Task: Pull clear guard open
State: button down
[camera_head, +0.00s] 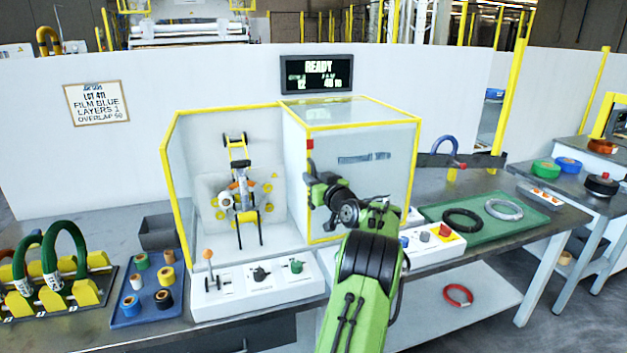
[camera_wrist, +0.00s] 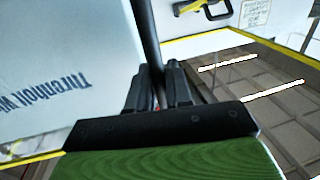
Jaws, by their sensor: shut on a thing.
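The clear guard (camera_head: 385,180) is a yellow-edged transparent panel over the right half of the wrapping machine. The left half is uncovered and shows the wrapping head (camera_head: 240,190) with its rollers. My gripper (camera_head: 318,188) is at the guard's left edge, below a small red block (camera_head: 309,145). In the wrist view, my gripper (camera_wrist: 160,92) is shut on a dark upright bar (camera_wrist: 146,40), which appears to be the guard's handle. The fingers hide the gripped part, and my arm covers the guard's lower middle in the head view.
A control panel (camera_head: 225,292) with levers and knobs lies in front of the machine. A blue tray of rolls (camera_head: 122,318) and green coils (camera_head: 68,245) stand left. A green tray (camera_head: 490,238) with rings is right. A sign (camera_head: 318,75) reads READY.

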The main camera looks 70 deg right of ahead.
jog(key=c, duration=1.2)
grip_release()
jog(key=b+v, duration=0.2)
jog(key=v, duration=1.3)
jog(key=shift+s+a, duration=0.25)
jog(key=shift+s, duration=0.05)
